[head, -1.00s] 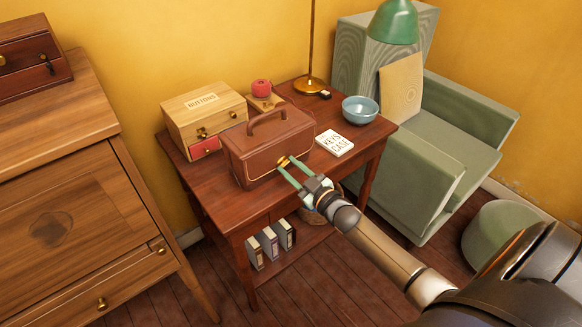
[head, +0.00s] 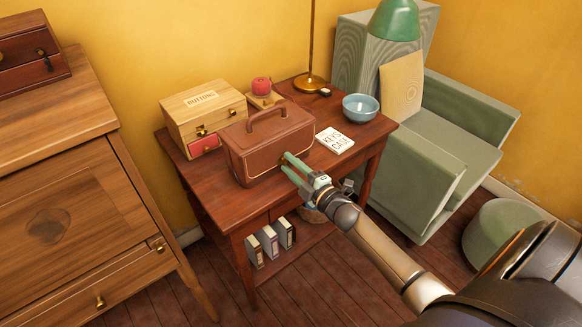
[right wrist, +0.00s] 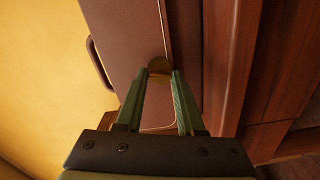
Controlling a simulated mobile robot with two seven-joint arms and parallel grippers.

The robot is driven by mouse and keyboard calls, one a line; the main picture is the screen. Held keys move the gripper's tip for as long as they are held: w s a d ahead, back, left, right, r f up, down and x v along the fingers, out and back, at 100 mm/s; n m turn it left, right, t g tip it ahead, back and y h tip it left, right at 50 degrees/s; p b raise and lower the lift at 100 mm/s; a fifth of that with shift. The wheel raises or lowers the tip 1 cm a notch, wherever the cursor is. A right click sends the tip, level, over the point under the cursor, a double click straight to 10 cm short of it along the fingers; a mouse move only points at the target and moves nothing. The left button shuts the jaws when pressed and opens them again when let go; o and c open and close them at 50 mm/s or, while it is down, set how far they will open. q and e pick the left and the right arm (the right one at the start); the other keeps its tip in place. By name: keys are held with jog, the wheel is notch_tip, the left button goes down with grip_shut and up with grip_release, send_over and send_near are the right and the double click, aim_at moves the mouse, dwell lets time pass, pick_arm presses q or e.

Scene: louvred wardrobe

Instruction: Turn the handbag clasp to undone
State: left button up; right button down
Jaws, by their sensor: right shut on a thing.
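The brown leather handbag (head: 262,150) stands upright on the small wooden table, its arched handle raised. In the right wrist view the fingertips (right wrist: 158,76) flank the clasp beside the bag's seam. My left gripper is not in view.
A green armchair (head: 460,150) stands right, a wooden dresser (head: 70,200) left.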

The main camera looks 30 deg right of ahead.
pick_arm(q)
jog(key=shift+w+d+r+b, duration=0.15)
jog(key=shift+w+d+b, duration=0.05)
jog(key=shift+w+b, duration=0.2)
pick_arm(e)
jog(key=shift+n, duration=1.5)
jog(key=c, duration=0.5)
grip_release()
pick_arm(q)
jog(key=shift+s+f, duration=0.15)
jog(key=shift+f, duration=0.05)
pick_arm(e)
jog(key=shift+s, duration=0.2)
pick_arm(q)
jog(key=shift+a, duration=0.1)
pick_arm(e)
jog(key=s, duration=0.8)
jog(key=s+d, duration=0.1)
jog(key=s, duration=0.3)
jog(key=shift+s, duration=0.1)
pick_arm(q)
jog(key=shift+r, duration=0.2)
